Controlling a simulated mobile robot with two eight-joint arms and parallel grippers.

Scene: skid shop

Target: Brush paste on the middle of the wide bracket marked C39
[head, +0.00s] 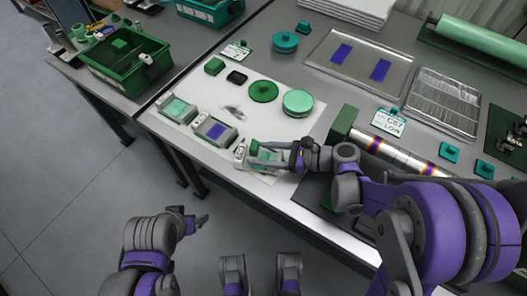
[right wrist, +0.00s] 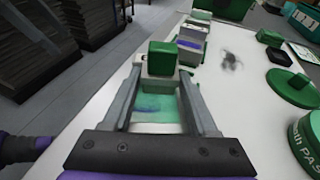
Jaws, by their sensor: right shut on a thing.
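Three grey brackets with coloured faces stand along the front of a white mat (head: 285,127). The left bracket (head: 178,109) has a green face, and the middle bracket (head: 215,132) bears a blue-purple patch. My right gripper (head: 258,155) is over the nearest bracket (head: 268,169). In the right wrist view its fingers are shut on a green block-like handle (right wrist: 165,57). Below and between the fingers is a green face with a faint blue streak (right wrist: 152,103). Any bristles are hidden, and I cannot read C39 on any bracket. My left gripper (head: 196,218) hangs off the table, its jaw gap unclear.
A round teal tub (head: 298,103) and green disc (head: 263,91) stand behind the brackets. A tray (head: 360,61) holds two blue pieces. A shiny banded tube (head: 395,148) lies right of the mat. A green crate (head: 126,62) stands on the left table. A dark smudge marks the mat.

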